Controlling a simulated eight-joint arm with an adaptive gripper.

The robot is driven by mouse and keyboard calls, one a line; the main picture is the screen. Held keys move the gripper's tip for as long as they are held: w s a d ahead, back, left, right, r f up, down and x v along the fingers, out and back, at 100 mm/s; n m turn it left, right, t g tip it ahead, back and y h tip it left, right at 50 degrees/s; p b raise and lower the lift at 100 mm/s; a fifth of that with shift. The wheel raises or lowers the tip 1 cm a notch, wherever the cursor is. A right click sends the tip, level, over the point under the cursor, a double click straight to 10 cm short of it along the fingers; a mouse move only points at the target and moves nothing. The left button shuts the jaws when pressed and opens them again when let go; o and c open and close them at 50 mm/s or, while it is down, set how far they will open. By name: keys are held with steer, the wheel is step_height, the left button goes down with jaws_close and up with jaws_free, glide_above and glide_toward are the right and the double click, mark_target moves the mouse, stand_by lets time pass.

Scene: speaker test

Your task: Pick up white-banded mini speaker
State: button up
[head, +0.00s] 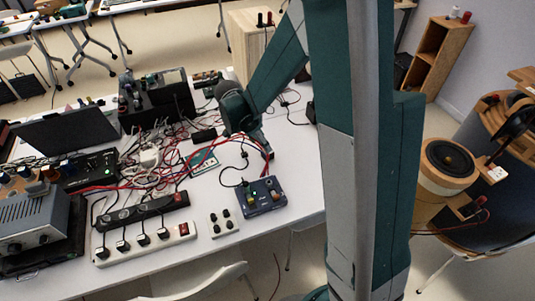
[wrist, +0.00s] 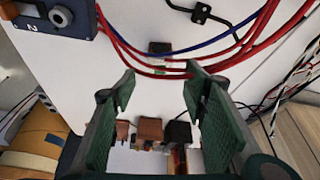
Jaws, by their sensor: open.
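My gripper (wrist: 158,80) is open, with its two green fingers apart and nothing held between them. In the head view my gripper (head: 262,143) is low over the right part of the white table. In the head view my arm hides that area.
Red and blue cables cross the table (head: 285,225) near my gripper. A blue box with knobs (head: 262,197) stands in front; it also shows in the wrist view (wrist: 62,17). Power strips (head: 145,243) and tangled electronics fill the left. A round wooden drum (head: 447,165) stands right, off the table.

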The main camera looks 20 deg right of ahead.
steer(key=shift+x, duration=1.3)
steer(key=shift+b, duration=0.3)
steer(key=shift+b+x, duration=0.8)
steer(key=shift+x, duration=1.8)
steer(key=c, duration=1)
